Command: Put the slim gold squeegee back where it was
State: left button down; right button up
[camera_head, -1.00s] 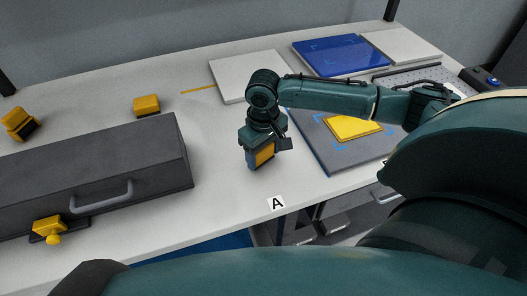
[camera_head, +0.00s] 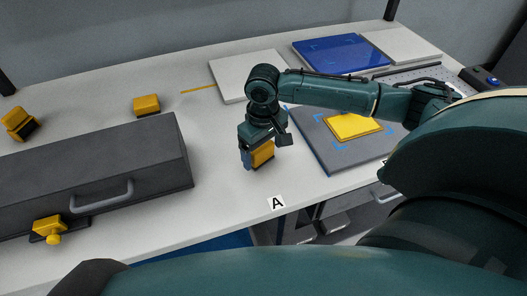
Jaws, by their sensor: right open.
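A gold squeegee (camera_head: 263,154) with a dark lower edge stands on the white table near label A. My right gripper (camera_head: 260,143) is open over its top, one finger on its left side, and hides part of it. Whether the fingers touch it I cannot tell. Two similar gold squeegees stand further left: one behind the grey case (camera_head: 147,105) and one at the far left (camera_head: 18,122). Which of these is the slimmest is hard to judge. My left gripper is not in view.
A long dark grey case (camera_head: 90,165) with a handle fills the left front. A yellow knobbed piece (camera_head: 48,229) is at its front. A grey board (camera_head: 318,140) with a yellow sheet (camera_head: 352,126) lies right of the gripper. White and blue panels (camera_head: 340,55) lie behind. Table between case and gripper is clear.

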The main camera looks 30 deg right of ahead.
aim_at(263, 148)
notch_tip(263, 148, up, 11)
dwell(0.3)
dwell(0.5)
